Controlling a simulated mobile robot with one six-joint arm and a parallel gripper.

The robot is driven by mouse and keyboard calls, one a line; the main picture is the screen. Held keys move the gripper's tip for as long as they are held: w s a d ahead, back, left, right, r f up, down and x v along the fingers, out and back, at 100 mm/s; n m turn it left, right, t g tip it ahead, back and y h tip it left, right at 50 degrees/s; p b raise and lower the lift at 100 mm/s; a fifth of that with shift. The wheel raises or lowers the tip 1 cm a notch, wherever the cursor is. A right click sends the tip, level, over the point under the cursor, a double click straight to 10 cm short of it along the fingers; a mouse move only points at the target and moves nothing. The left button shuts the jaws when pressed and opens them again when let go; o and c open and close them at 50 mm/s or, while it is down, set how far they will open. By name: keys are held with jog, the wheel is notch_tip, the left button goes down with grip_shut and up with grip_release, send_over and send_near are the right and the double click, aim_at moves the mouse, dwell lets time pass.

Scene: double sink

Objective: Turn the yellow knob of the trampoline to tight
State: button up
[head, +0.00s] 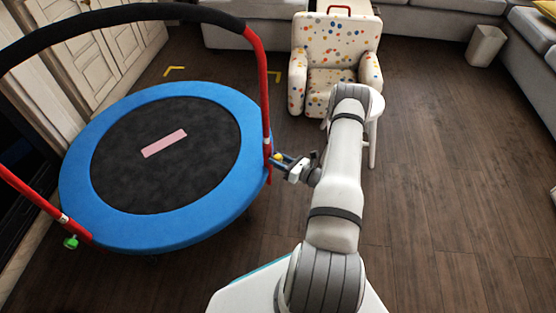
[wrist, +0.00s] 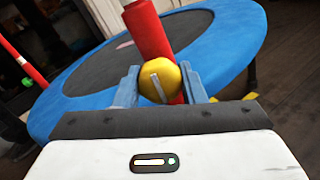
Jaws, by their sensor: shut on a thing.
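The trampoline (head: 215,99) has a blue padded rim, a black mat and a red handle post on its right side. The yellow knob (wrist: 160,82) sits on the red post (wrist: 148,28) and carries a pale bar mark that stands nearly upright, leaning slightly. In the head view the knob (head: 278,157) shows as a small yellow spot at my fingertips. My gripper (wrist: 160,88) is shut on the yellow knob, with one blue-grey finger on each side of it. It also shows in the head view (head: 281,160), reaching left to the post.
A green knob (head: 71,242) is on the other red post at the left. A spotted armchair (head: 334,62) and a small white stool (head: 374,120) stand behind my arm. Wooden floor on the right is clear. White cabinets (head: 95,50) line the left.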

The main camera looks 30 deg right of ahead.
jog(key=m, duration=0.4)
jog(key=shift+d+m, duration=0.25)
jog(key=shift+m, duration=0.05)
jog(key=m, duration=0.4)
jog(key=shift+m+p, duration=0.3)
jog(key=shift+p, duration=0.1)
jog(key=m, duration=0.4)
jog(key=shift+r, duration=0.1)
jog(key=shift+m, duration=2.1)
jog(key=shift+p, duration=0.3)
jog(key=o, duration=1)
jog(key=shift+a, duration=0.15)
jog(key=p+v, duration=0.2)
jog(key=v, duration=0.5)
jog(key=shift+s+d, duration=0.2)
jog(key=shift+s, duration=0.15)
